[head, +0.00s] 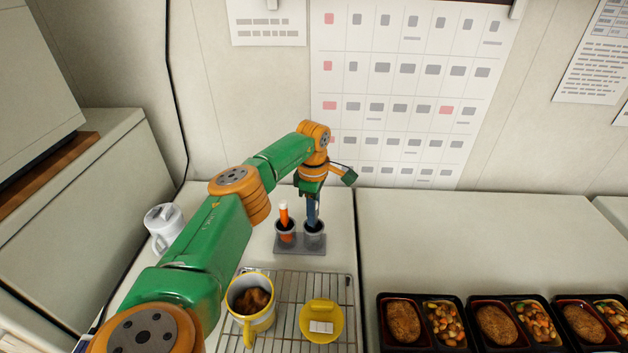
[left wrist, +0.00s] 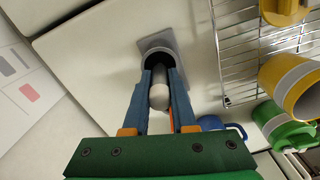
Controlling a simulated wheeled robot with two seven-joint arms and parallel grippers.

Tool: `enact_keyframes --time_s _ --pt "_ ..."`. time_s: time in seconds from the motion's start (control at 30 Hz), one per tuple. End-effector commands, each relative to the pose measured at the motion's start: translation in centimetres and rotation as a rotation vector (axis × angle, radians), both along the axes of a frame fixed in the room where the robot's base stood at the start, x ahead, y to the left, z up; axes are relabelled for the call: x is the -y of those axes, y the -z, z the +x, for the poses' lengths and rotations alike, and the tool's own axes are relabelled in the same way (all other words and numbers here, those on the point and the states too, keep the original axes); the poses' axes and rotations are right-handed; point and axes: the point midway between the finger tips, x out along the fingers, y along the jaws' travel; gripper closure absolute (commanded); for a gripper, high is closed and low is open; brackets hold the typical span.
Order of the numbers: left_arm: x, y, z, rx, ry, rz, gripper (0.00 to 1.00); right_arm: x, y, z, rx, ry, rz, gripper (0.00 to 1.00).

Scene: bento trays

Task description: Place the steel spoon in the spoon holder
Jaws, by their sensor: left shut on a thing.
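My left gripper (head: 312,212) points straight down over the right cup of the grey spoon holder (head: 300,250). In the left wrist view its two blue fingers (left wrist: 160,78) are shut on the steel spoon (left wrist: 158,96), whose rounded grey end shows between them. The far part of the spoon is hidden by the fingers and the cup. The fingertips are at the dark mouth of the cup, which also shows in the left wrist view (left wrist: 157,42). An orange utensil with a white top (head: 284,217) stands in the left cup. My right gripper is not in view.
A wire rack (head: 281,284) in front of the holder carries a yellow mug (head: 239,313) with brown contents and a yellow lidded item (head: 321,313). A white mug (head: 163,222) stands at left. Black bento trays (head: 440,347) line the right counter. The wall is close behind.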

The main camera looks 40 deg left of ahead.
Motion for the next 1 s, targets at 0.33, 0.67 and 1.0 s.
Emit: enact_keyframes --time_s 0.33,0.67,1.0 --pt "0.0 0.2 0.0 0.000 0.000 0.000 0.45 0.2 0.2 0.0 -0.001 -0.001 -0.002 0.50" --pt "0.0 -0.3 0.0 0.000 0.000 -0.001 0.45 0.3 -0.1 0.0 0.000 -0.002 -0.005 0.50" --pt "0.1 -7.6 0.1 0.005 -0.002 -0.002 0.45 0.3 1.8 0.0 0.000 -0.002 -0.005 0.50"
